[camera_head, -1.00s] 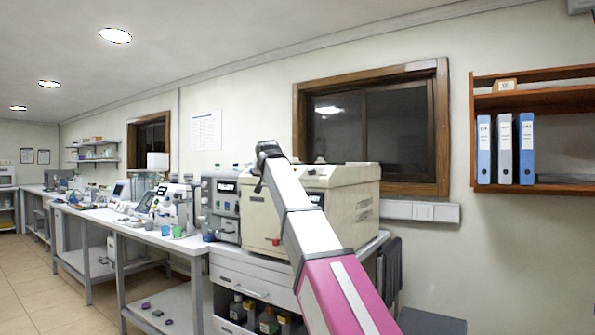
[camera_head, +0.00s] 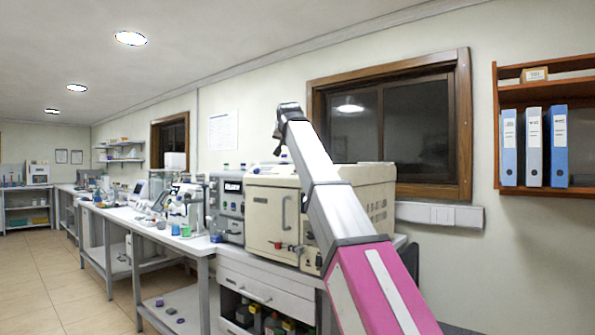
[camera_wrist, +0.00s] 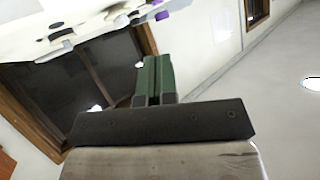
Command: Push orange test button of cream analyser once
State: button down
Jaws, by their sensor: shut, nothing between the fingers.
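The cream analyser (camera_head: 262,212) is a large boxy machine on the bench, with a handle on its front, partly covered by my arm. Small red parts show low on its front, but I cannot make out which control is the orange test button. My gripper (camera_wrist: 154,64) shows in the wrist view with two green fingers together, empty. In the wrist view a pale machine top with small items appears at the upper left, apart from the fingers.
A grey instrument (camera_head: 226,208) stands left of the analyser, with more lab equipment farther along the bench (camera_head: 203,247). Drawers (camera_head: 262,292) are below. A dark window (camera_head: 392,125) is behind, and a shelf with binders (camera_head: 533,147) is at right. The floor at left is clear.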

jog(key=shift+f, duration=0.1)
jog(key=shift+w+d+f, duration=0.5)
jog(key=shift+w+f, duration=0.15)
jog(key=shift+f, duration=0.5)
jog(key=shift+w+d+f, duration=0.5)
jog(key=shift+w+f, duration=0.15)
jog(key=shift+f, duration=0.55)
jog(key=shift+w+d+f, duration=0.5)
jog(key=shift+w+f, duration=0.15)
jog(key=shift+f, duration=0.5)
jog(key=shift+f, duration=0.1)
jog(key=shift+w+d+f, duration=0.15)
jog(key=shift+w+f, duration=0.05)
jog(key=shift+f, duration=0.05)
jog(key=shift+w+d+f, duration=0.15)
jog(key=shift+w+f, duration=0.05)
jog(key=shift+f, duration=0.1)
dwell(0.6)
jog(key=shift+s+a+r, duration=0.3)
jog(key=shift+s+r, duration=0.1)
jog(key=shift+r, duration=0.25)
jog(key=shift+r, duration=0.1)
